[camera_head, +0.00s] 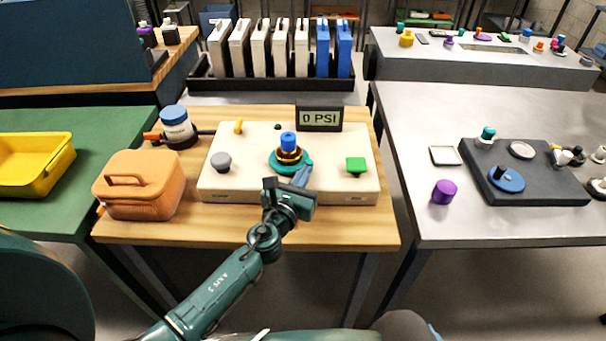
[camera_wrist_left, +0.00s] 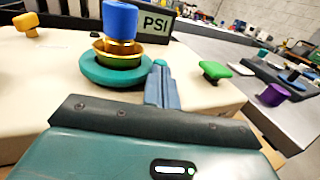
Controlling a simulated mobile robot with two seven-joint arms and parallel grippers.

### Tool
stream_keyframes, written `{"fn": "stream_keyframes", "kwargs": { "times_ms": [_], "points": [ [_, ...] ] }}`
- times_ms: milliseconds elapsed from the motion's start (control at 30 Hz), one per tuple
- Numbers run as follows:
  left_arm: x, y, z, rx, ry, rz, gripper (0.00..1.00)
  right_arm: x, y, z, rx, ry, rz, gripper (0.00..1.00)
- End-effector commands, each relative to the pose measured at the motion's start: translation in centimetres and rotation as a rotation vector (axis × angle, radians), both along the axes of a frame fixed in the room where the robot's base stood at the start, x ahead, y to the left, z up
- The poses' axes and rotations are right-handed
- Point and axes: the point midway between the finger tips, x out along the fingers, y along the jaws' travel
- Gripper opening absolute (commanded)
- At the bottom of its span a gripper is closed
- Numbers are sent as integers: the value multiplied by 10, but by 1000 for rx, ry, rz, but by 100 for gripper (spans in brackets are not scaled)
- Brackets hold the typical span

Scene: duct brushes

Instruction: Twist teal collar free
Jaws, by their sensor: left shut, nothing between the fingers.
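The teal collar (camera_head: 281,166) is a ring around the base of a brass and blue fitting (camera_head: 288,143) on the cream panel (camera_head: 330,188). In the left wrist view the teal collar (camera_wrist_left: 103,72) lies flat below the gold part, with the blue cap (camera_wrist_left: 121,20) above. My left gripper (camera_head: 303,172) is at the collar's front right side. Its fingers are shut with nothing between them. In the left wrist view the fingertips (camera_wrist_left: 160,70) are close beside the collar's right edge; I cannot tell whether they touch it. My right gripper is not in view.
A grey knob (camera_head: 221,162), yellow lever (camera_head: 239,127) and green knob (camera_head: 356,166) stand on the panel. A display (camera_head: 319,117) behind reads 0 PSI. An orange case (camera_head: 140,190) and blue-lidded jar (camera_head: 176,124) are left. A grey table (camera_head: 420,215) is right.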

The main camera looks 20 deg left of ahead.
Motion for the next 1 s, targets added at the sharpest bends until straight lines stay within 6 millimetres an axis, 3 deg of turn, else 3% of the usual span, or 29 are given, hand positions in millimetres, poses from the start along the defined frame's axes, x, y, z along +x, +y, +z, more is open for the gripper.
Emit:
{"fn": "stream_keyframes", "kwargs": {
  "times_ms": [300,533,1000],
  "points": [
    [1,0,0,0,0,0,0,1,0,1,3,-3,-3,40],
    [16,-6,0,-1,-1,1,0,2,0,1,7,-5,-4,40],
    [18,-3,2,-1,-5,-1,0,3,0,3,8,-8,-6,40]
  ]
}}
